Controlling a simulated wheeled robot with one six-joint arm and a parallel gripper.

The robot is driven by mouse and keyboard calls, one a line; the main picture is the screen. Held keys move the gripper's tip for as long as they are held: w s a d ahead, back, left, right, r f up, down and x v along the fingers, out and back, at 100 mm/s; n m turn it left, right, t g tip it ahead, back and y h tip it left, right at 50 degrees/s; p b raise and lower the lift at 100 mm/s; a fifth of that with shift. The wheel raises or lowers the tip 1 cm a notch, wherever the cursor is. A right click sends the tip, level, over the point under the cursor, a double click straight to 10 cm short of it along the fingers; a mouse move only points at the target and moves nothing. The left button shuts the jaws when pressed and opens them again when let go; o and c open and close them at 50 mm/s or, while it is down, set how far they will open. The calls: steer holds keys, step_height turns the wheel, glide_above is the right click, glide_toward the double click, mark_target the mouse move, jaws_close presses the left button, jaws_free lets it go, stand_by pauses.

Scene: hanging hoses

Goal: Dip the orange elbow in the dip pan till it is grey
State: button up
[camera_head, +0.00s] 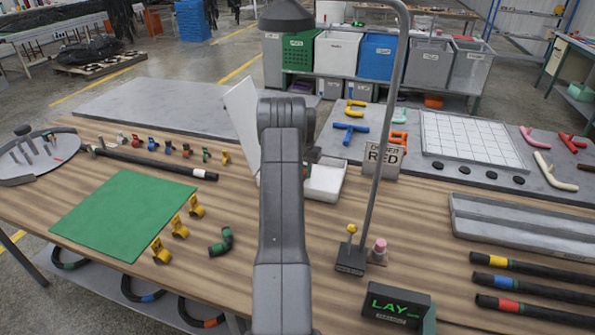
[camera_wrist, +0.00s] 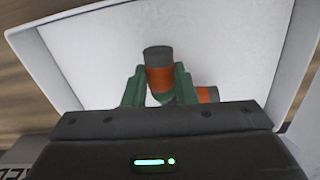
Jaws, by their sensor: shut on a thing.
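In the wrist view the orange elbow (camera_wrist: 159,77) is a bent dark grey pipe piece with an orange band near each end. My gripper (camera_wrist: 160,90) has green fingers shut on either side of it. One end points up the picture, the other sticks out to the right. The white dip pan (camera_wrist: 95,50) with raised walls lies behind and around it in this view; I cannot tell whether the elbow touches its floor.
A tilted white panel (camera_head: 242,122) stands left of my arm. A green-banded elbow (camera_head: 222,242) lies near a green mat (camera_head: 122,212).

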steer(key=shift+s+d+b, duration=0.1)
steer(key=shift+s+d, duration=0.25)
steer(key=shift+d, duration=0.5)
steer(key=shift+s+d+b, duration=0.1)
steer(key=shift+s+d, duration=0.25)
steer(key=shift+d, duration=0.45)
steer(key=shift+s+d+b, duration=0.1)
steer(key=shift+s+d, duration=0.25)
steer(key=shift+d, duration=0.5)
steer(key=shift+w+a, duration=0.65)
steer(key=shift+a, duration=0.9)
steer(key=shift+w+a, duration=0.65)
steer(key=shift+a, duration=0.85)
steer(key=shift+w+a, duration=0.65)
steer(key=shift+a, duration=0.9)
steer(key=shift+s+d+b, duration=0.15)
steer(key=shift+s+d, duration=0.5)
steer(key=shift+d, duration=0.9)
steer(key=shift+s+d+b, duration=0.15)
steer(key=shift+s+d, duration=0.5)
steer(key=shift+d, duration=0.85)
steer(key=shift+s+d+b, duration=0.15)
steer(key=shift+s+d, duration=0.5)
steer(key=shift+d, duration=0.9)
step_height(320, 180, up, 11)
steer(key=p, duration=0.6)
